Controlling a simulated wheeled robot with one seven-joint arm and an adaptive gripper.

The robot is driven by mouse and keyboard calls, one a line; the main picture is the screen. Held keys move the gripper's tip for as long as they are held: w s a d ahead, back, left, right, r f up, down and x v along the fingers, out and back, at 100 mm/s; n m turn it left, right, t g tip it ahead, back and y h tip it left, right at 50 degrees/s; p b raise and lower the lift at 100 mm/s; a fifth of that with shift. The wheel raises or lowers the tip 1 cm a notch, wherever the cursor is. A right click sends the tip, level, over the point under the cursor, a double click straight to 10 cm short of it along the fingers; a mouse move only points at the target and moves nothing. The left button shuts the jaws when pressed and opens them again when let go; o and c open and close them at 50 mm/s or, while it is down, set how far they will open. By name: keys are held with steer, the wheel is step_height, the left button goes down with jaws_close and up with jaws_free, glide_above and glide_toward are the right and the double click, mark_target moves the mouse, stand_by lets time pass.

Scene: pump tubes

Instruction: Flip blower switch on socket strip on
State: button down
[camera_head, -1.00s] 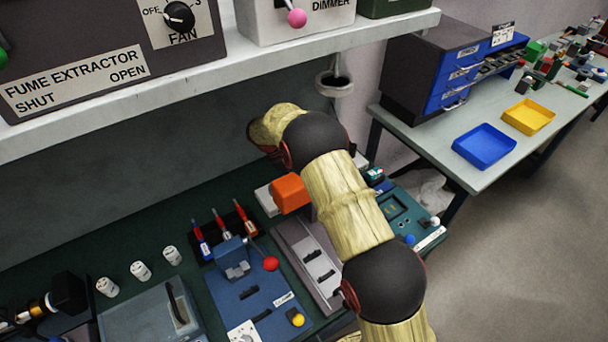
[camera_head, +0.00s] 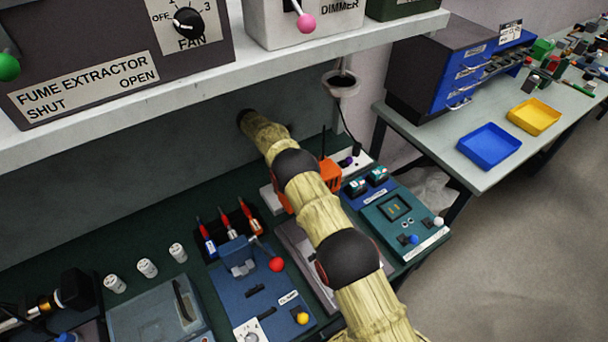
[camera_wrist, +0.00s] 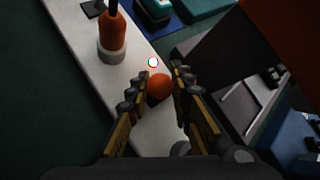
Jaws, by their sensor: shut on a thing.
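The white socket strip (camera_wrist: 75,50) runs diagonally across the wrist view. A small round orange-red knob (camera_wrist: 160,86) is on it, between my fingertips. My gripper (camera_wrist: 160,90) is shut on this knob, one finger on each side. A small white dot with a dark rim (camera_wrist: 152,62) lies just beyond the knob. An orange plug-like piece in a grey collar (camera_wrist: 112,48) stands on the strip at the upper left. In the head view part of the strip (camera_head: 362,158) shows behind my arm; the gripper and knob are hidden there. No label on the knob is readable.
An orange device (camera_head: 328,176) stands close to my arm. A teal box with switches (camera_head: 405,225) is at its right, a blue panel with a red ball lever (camera_head: 276,264) at its left. The shelf (camera_head: 300,68) overhangs the bench.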

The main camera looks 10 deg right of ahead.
steer(key=shift+w+a+g+b, duration=0.1)
steer(key=shift+w+g+b, duration=0.1)
steer(key=shift+g+b, duration=0.25)
stand_by(0.4)
steer(key=c, duration=1.6)
jaws_free()
steer(key=shift+c, duration=0.2)
steer(key=shift+o, duration=0.4)
steer(key=shift+r, duration=0.1)
